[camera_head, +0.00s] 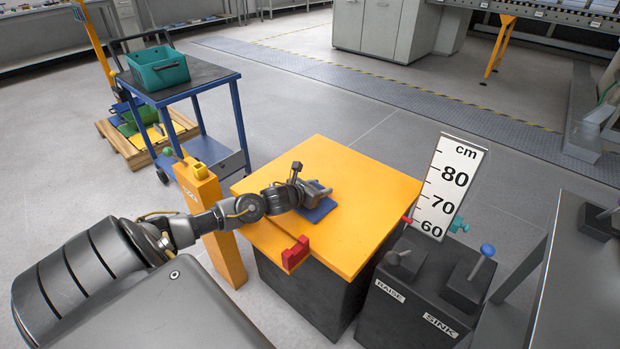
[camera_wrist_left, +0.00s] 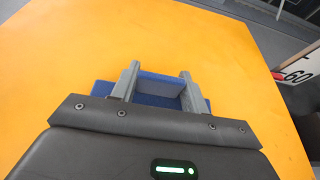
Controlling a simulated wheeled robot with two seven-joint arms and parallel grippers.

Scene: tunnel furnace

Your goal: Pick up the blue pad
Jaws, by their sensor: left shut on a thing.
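The blue pad (camera_head: 317,212) lies at the orange table top (camera_head: 360,230), near its middle. My left gripper (camera_head: 318,190) is over the pad and hides part of it. In the left wrist view the left gripper (camera_wrist_left: 160,84) has its two grey fingers on either side of a raised blue part of the pad (camera_wrist_left: 160,86), shut on it. Flat blue parts of the pad show to both sides of the fingers. I cannot tell whether the pad touches the table top. My right gripper is not in view.
A red block (camera_head: 296,253) sits on the table's front edge. A height scale (camera_head: 450,185) and a dark control box with levers (camera_head: 425,290) stand to the right. A blue cart (camera_head: 180,95) with a teal bin (camera_head: 158,68) stands back left. An orange post (camera_head: 212,215) stands left.

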